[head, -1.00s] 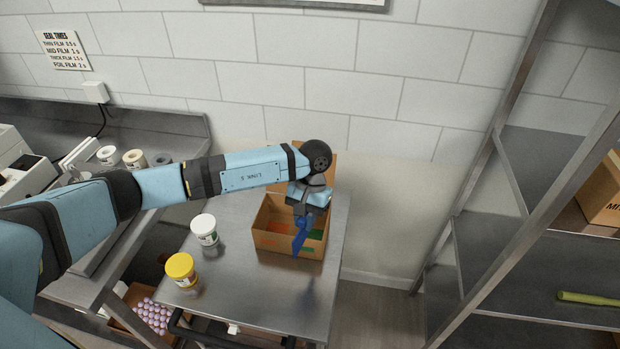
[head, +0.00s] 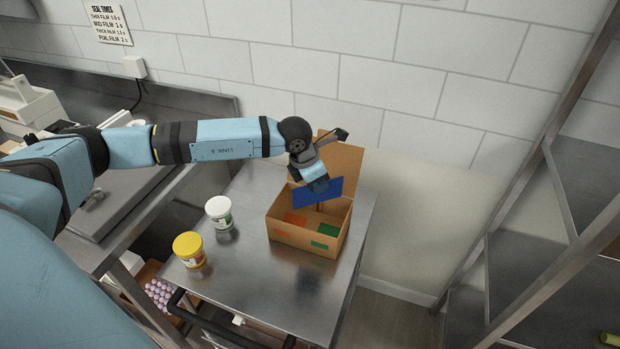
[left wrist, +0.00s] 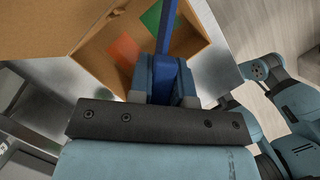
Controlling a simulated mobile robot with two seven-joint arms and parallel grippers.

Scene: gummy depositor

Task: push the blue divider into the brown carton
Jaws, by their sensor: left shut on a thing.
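The brown carton (head: 290,236) stands open on a steel table, its lid flap raised at the back. An orange patch and a green patch show inside it. My left gripper (head: 318,184) is shut on the blue divider (head: 330,192), a flat panel. The divider is tilted in the head view and is over the back part of the carton's opening; its lower edge looks clear of the floor. In the left wrist view the divider (left wrist: 168,28) stands edge-on between the fingers (left wrist: 168,75), with the carton (left wrist: 192,50) beneath. My right gripper is not in view.
A white-lidded tub (head: 219,213) and a yellow-lidded tub (head: 188,250) stand left of the carton on the table (head: 290,300). A wall is close behind, and a metal shelf rack (head: 530,170) stands at the right. The table front is clear.

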